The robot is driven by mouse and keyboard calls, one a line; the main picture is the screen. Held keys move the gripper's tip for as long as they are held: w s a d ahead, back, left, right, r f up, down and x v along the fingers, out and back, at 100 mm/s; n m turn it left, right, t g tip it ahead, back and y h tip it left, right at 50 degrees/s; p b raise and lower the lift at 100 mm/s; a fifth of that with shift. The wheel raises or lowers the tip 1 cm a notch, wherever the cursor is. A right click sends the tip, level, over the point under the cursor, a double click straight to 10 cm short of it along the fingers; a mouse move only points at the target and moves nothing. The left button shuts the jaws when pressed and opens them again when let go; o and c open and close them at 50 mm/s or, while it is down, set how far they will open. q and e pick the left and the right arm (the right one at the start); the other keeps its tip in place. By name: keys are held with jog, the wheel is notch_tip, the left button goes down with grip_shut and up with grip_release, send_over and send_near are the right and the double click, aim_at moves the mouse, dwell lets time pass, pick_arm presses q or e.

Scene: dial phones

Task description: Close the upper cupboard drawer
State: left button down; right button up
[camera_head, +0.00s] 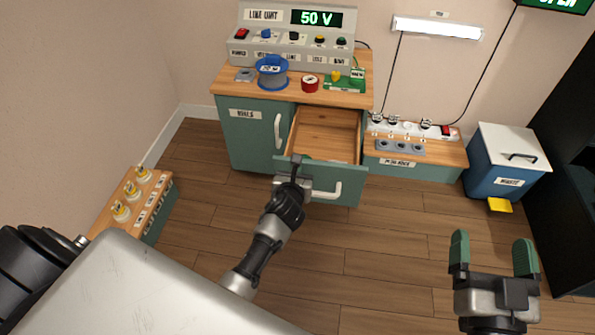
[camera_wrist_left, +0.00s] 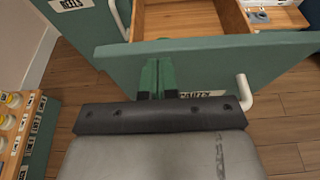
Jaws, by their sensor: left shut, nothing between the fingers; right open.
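The upper cupboard drawer (camera_head: 328,135) stands pulled out from the green cupboard (camera_head: 252,152); its inside looks empty. Its green front (camera_head: 345,172) carries a white handle (camera_head: 325,191). My left gripper (camera_head: 294,165) is shut and empty at the left part of the drawer front. In the left wrist view its green fingers (camera_wrist_left: 157,78) lie against or just before the front (camera_wrist_left: 225,62), left of the handle (camera_wrist_left: 244,93); contact is unclear. My right gripper (camera_head: 494,258) is open and empty over the floor at the lower right.
The line unit (camera_head: 292,45), a blue reel (camera_head: 271,72) and red tape (camera_head: 310,84) stand on the cupboard top. A low socket bench (camera_head: 415,152) and a blue waste bin (camera_head: 506,165) stand to the right. A low shelf (camera_head: 152,208) is at left. Floor before the drawer is free.

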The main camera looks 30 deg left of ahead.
pick_arm(q)
jog(key=shift+w+a, duration=0.2)
jog(key=shift+w, duration=0.35)
pick_arm(e)
jog(key=shift+s+a+r+t, duration=0.1)
jog(key=shift+r+t, duration=0.3)
jog(key=shift+r, duration=0.15)
